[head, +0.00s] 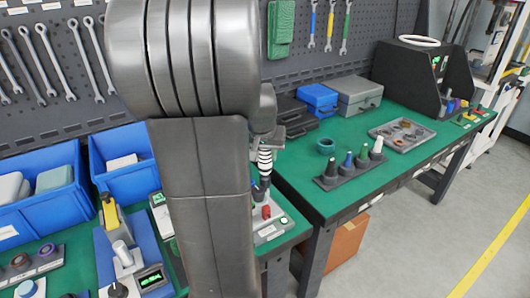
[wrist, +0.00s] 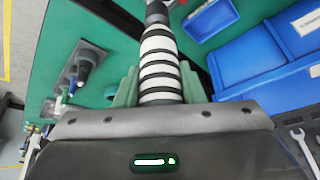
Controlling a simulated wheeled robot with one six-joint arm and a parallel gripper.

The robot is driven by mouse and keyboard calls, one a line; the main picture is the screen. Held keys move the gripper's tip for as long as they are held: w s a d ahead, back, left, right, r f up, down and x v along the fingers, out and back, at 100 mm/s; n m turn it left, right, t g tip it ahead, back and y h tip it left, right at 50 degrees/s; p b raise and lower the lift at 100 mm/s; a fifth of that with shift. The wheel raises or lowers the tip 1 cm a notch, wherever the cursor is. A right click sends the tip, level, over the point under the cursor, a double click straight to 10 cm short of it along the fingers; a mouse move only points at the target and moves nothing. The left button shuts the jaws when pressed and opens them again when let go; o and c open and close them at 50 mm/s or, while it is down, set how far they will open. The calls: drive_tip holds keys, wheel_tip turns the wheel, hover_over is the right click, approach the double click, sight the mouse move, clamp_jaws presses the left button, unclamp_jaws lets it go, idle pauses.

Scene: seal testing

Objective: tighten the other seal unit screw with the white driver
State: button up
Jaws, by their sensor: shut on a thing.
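My gripper (wrist: 158,88) is shut on a white driver with black rings (wrist: 160,62), its green fingers on either side of the handle. In the head view the striped driver (head: 265,158) points down beside my arm. Its dark lower end is over or at a light grey unit with a red part (head: 267,212) near the bench's edge. I take this to be the seal unit, but my arm hides much of it. I cannot see the screws, nor tell whether the tip touches one. In the wrist view the tip end runs out at the top.
A dark rack (head: 345,177) with several coloured-top tools stands on the right green bench (head: 300,165). A grey parts tray (head: 402,133) and blue box (head: 318,98) lie beyond. Blue bins (head: 45,205) and a fixture with a small display (head: 150,280) are on the left.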

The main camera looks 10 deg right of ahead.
drive_tip(key=shift+f+b, duration=0.65)
drive_tip(key=shift+f, duration=0.05)
idle(1.7)
idle(0.4)
